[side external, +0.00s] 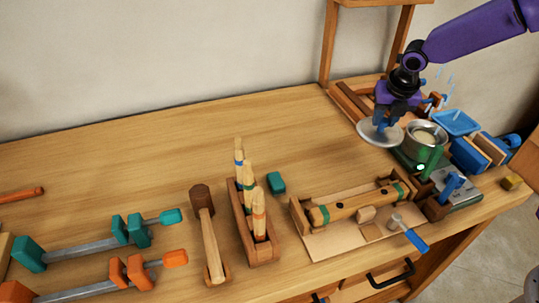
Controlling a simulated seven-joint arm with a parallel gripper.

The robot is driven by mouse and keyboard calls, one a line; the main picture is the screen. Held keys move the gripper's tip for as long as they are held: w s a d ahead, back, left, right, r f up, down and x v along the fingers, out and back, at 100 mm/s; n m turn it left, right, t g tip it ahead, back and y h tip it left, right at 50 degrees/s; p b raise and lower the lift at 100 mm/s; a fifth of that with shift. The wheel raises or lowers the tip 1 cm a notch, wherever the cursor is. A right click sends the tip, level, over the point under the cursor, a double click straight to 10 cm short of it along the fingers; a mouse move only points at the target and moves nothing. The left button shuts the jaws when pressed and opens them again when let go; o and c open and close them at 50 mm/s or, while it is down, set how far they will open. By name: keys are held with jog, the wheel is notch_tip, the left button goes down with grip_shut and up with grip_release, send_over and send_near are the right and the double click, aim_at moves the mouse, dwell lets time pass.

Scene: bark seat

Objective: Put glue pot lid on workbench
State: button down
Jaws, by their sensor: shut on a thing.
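The glue pot lid (380,134) is a pale grey metal disc at the right of the side external view. My gripper (388,121) is shut on the lid from above. The lid is to the left of the glue pot (426,138), a grey metal pot with cream-coloured contents and an open top. The lid looks tilted, and I cannot tell whether it touches anything beneath it. The workbench (130,160) is a light wooden top, bare over its back left and middle. My gripper hides part of the lid's top.
A rack of chisels (262,251), a mallet (206,230) and bar clamps (95,240) lie at the front left and centre. A wooden jig (350,210) is in front of the lid. A blue tray (456,122) is right of the pot. Free bench surface lies left of the lid.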

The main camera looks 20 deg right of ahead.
jog(key=shift+f, duration=5)
jog(key=shift+f, duration=0.1)
jog(key=c, duration=0.8)
grip_release()
jog(key=v, duration=1.2)
jog(key=shift+s+a, duration=0.1)
jog(key=s+d+r+m+g, duration=0.1)
jog(key=s+r+m, duration=0.1)
jog(key=s+m, duration=0.7)
jog(key=s+d+r+m+g+y, duration=0.1)
jog(key=s+m, duration=0.8)
jog(key=s, duration=1.2)
jog(key=shift+s+d+r+m+g+y, duration=0.3)
jog(key=shift+s+d+r+m+g, duration=0.1)
jog(key=shift+r+g, duration=0.15)
